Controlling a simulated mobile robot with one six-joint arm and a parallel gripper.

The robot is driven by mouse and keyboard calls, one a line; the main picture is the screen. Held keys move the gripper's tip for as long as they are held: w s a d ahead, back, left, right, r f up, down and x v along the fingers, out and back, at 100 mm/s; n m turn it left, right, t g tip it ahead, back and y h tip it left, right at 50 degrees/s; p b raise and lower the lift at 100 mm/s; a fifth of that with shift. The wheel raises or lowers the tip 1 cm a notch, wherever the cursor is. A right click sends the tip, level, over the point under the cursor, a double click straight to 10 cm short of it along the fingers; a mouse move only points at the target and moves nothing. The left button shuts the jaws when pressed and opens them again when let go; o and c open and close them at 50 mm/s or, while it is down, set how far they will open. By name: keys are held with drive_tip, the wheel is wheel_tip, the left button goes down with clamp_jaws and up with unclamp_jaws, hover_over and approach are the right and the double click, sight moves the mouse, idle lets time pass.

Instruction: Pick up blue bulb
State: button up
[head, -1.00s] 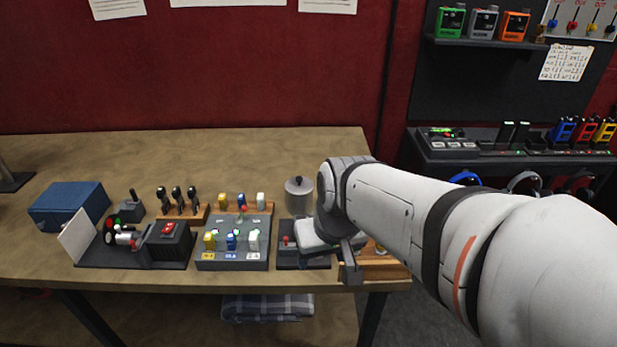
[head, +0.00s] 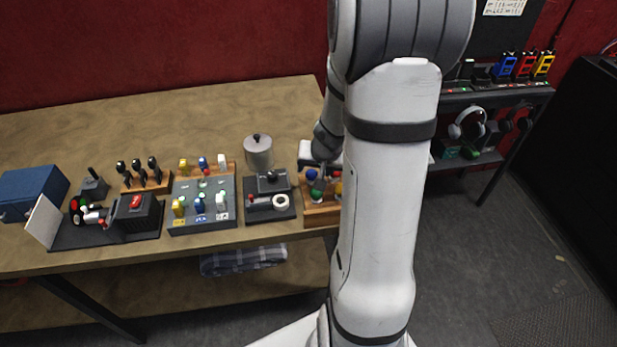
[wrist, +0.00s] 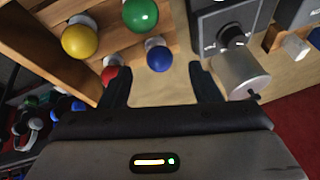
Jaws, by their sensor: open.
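The blue bulb (head: 312,174) stands in a wooden rack at the right end of the bench. In the wrist view the blue bulb (wrist: 160,58) is just beyond the gap between my fingertips, nearest the middle of the opening. My gripper (wrist: 162,85) is open and empty, with one finger on each side. The green bulb (wrist: 140,15), yellow bulb (wrist: 80,42) and partly hidden red bulb (wrist: 110,74) are close by. In the head view my arm covers part of the rack.
The lidded pot (head: 258,152) and the grey button panel (head: 203,205) stand left of the rack. The bench's right edge is close.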

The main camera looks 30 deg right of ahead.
sight(313, 172)
drive_tip(key=b+x, duration=0.1)
drive_tip(key=x, duration=0.3)
drive_tip(key=shift+w+d+f, duration=0.1)
drive_tip(key=shift+w+f, duration=0.1)
drive_tip(key=c, duration=1)
wheel_tip(313, 172, up, 10)
drive_tip(key=p, duration=0.6)
drive_tip(key=shift+r, duration=0.1)
drive_tip(key=shift+c, duration=0.3)
